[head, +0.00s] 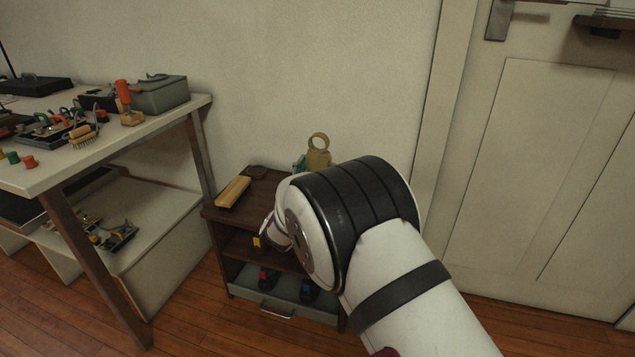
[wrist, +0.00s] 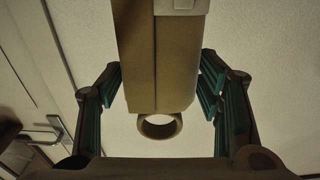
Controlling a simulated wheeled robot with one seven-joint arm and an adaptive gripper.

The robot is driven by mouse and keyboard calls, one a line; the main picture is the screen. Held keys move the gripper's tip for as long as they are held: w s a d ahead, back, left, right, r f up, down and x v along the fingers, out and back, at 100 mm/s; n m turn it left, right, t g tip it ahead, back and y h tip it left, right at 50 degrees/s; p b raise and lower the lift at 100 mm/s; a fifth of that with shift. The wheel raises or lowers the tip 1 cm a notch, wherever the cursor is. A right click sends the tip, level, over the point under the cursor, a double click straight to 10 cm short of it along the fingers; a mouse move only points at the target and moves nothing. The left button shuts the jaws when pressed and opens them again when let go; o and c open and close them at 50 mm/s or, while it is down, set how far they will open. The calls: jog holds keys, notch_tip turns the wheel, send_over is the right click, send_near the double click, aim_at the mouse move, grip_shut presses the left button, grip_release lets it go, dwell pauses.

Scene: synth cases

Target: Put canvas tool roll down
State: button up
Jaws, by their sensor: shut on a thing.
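The canvas tool roll (head: 318,158) is a tan-khaki bundle with a ring at one end. In the head view it stands out above my arm, over the back of a small dark wooden shelf unit, ring upward. In the wrist view the roll (wrist: 160,60) fills the middle, with its ring (wrist: 160,126) toward the camera. My gripper (wrist: 163,88) has its teal fingers on either side of the roll and is shut on it. In the head view only a bit of teal finger (head: 299,164) shows; my arm hides the rest and the roll's lower part.
A cluttered workbench (head: 180,113) stands left, a door (head: 540,170) right, and a wall behind.

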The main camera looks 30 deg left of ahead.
jog(key=shift+w, duration=0.4)
notch_tip(320, 180, down, 3)
jog(key=shift+a+f+b, duration=0.1)
jog(key=shift+f+b, duration=0.1)
jog(key=shift+b, duration=0.8)
jog(key=o, duration=1.7)
jog(key=shift+f, duration=0.2)
jog(key=shift+r, duration=0.1)
jog(key=p+v, duration=0.4)
jog(key=v, duration=0.8)
